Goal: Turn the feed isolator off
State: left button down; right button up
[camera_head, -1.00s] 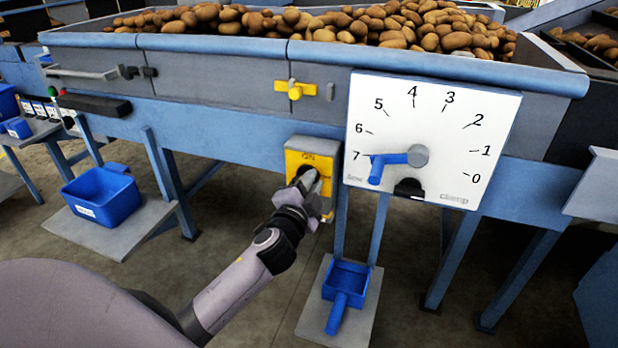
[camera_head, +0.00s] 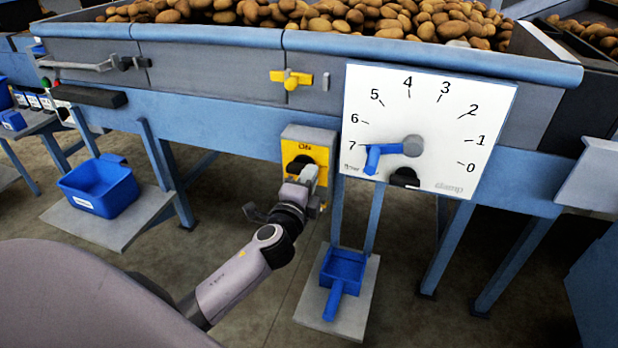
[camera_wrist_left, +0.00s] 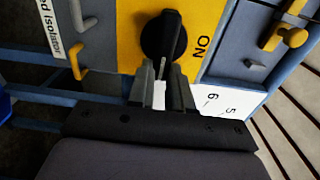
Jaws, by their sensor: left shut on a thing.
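The feed isolator (camera_head: 292,150) is a yellow-faced box under the hopper's blue beam, with a black rotary knob (camera_head: 297,163). In the left wrist view the knob (camera_wrist_left: 160,38) shows close up, with an ON mark to its right and part of an isolator label at the left. Its raised handle lies crosswise to the direction of the ON mark. My left gripper (camera_head: 307,174) is at the knob, shut on its handle; its fingertips (camera_wrist_left: 161,84) flank the handle's near end. The arm and gripper hide the lower part of the box. My right gripper is not in view.
A white dial board (camera_head: 430,130) with a blue pointer stands close right of the isolator. A yellow latch (camera_head: 291,79) is above. A blue scoop (camera_head: 343,267) lies on a low plate below, and a blue bin (camera_head: 98,187) stands at left.

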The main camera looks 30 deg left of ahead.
pick_arm(q)
jog(key=shift+f, duration=0.1)
jog(key=c, duration=1)
grip_release()
jog(key=shift+c, duration=0.2)
jog(key=shift+s, duration=0.1)
jog(key=v, duration=0.7)
